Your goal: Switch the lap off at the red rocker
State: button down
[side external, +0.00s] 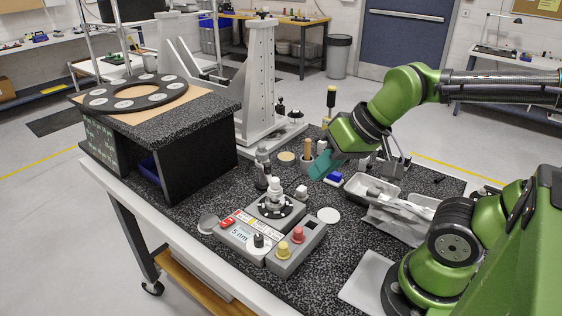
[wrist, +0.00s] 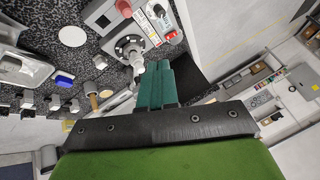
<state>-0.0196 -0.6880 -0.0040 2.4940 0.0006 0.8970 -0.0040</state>
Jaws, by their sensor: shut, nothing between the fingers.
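The lap (side external: 262,227) is a grey bench unit with a round dark plate and a small display. Its red rocker (side external: 228,222) is on the left end of the front panel; I cannot tell which way it is tipped. In the wrist view the lap (wrist: 102,18) is at the top, with the red rocker (wrist: 172,35) at the right end of its panel. My gripper (side external: 319,171) has teal fingers, shut and empty, in the air behind and right of the lap, well apart from the rocker. The fingers also show in the wrist view (wrist: 158,68).
A white upright fitting (side external: 275,191) stands over the lap plate. Yellow (side external: 282,250) and red (side external: 298,234) knobs sit on the box at its right. A speckled stand (side external: 190,140) rises at the left, and trays (side external: 373,188) lie at the right.

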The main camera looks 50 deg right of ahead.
jog(key=c, duration=1.7)
grip_release()
jog(key=shift+s+d+r+t, duration=0.1)
jog(key=shift+s+r+t, duration=0.1)
jog(key=shift+r+t, duration=0.15)
jog(key=shift+o, duration=1)
jog(key=o, duration=0.5)
jog(key=shift+w+d+f+m+g, duration=0.15)
jog(key=shift+w+f+g, duration=0.2)
jog(key=shift+w, duration=0.25)
jog(key=shift+w+d+f+m+g, duration=0.15)
jog(key=shift+w+f+g, duration=0.15)
jog(key=shift+w, duration=0.3)
jog(key=w+f+m+g, duration=0.1)
jog(key=w+m+g, duration=0.1)
jog(key=w, duration=0.5)
jog(key=shift+d+m+y, duration=0.3)
jog(key=shift+d+m, duration=0.1)
jog(key=shift+m, duration=0.2)
jog(key=m+g+y, duration=0.2)
jog(key=m+g, duration=0.2)
jog(key=m, duration=0.6)
send_over(228, 221)
jog(key=d, duration=0.7)
notch_tip(228, 221, down, 3)
jog(key=x, duration=1.6)
jog(key=shift+w+d+f, duration=0.2)
jog(key=shift+f, duration=0.1)
